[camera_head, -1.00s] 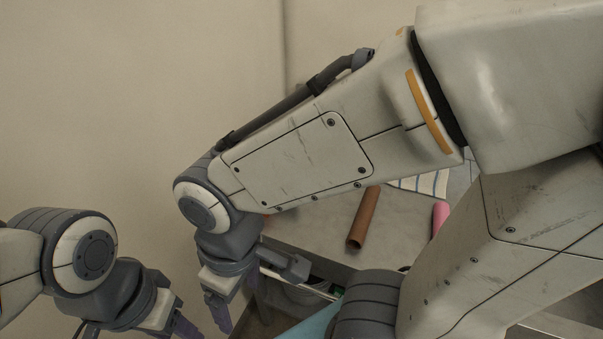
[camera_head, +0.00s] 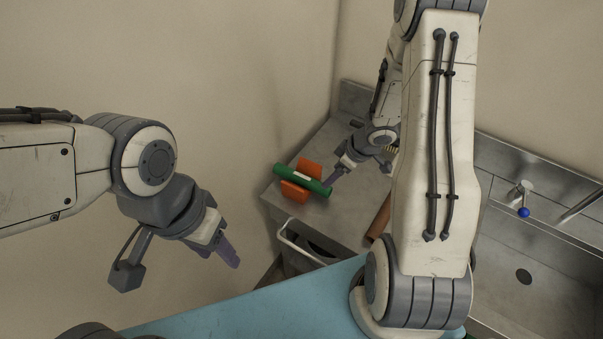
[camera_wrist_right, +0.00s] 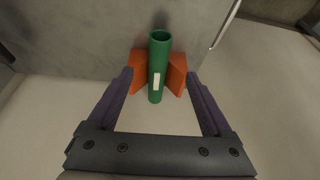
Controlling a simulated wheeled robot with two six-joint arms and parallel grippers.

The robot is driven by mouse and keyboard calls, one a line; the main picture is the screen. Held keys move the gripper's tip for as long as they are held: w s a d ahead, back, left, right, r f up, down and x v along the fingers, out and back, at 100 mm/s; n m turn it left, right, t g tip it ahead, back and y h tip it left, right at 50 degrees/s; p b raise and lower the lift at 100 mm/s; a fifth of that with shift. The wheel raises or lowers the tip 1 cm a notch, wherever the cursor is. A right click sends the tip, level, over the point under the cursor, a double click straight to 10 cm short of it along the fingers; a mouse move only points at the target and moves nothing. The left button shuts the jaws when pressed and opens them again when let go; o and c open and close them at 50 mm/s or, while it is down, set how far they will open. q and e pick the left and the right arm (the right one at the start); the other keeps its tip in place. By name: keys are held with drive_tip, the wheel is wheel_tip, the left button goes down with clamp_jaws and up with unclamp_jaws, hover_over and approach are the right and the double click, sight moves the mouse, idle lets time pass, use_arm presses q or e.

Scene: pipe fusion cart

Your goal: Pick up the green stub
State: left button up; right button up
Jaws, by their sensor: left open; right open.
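The green stub (camera_head: 316,185) is a short green tube with a white label. It rests in an orange cradle (camera_head: 309,166) at the left end of the steel counter. My right gripper (camera_head: 334,178) is open and reaches in by the stub's right end. In the right wrist view, the stub (camera_wrist_right: 160,52) lies ahead between the two open fingers, with the orange cradle (camera_wrist_right: 139,64) on both sides of it. The fingers show a gap on each side; I see no contact. My left gripper (camera_head: 228,256) is open and empty, in front of the wall at left.
The steel counter (camera_head: 338,212) carries a brown pipe (camera_head: 379,222), partly hidden by my right arm. A bin (camera_head: 297,262) with a pale handle stands below the counter's front. A blue surface (camera_head: 240,312) fills the foreground. A sink (camera_head: 540,290) and tap (camera_head: 519,196) are at right.

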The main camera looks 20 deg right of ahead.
sight(302, 180)
drive_tip(key=b+x, duration=0.1)
drive_tip(key=x, duration=0.3)
drive_tip(key=shift+f, duration=0.2)
drive_tip(key=shift+b+x, duration=0.75)
drive_tip(key=shift+x, duration=2.05)
drive_tip(key=shift+w+d, duration=0.1)
clamp_jaws()
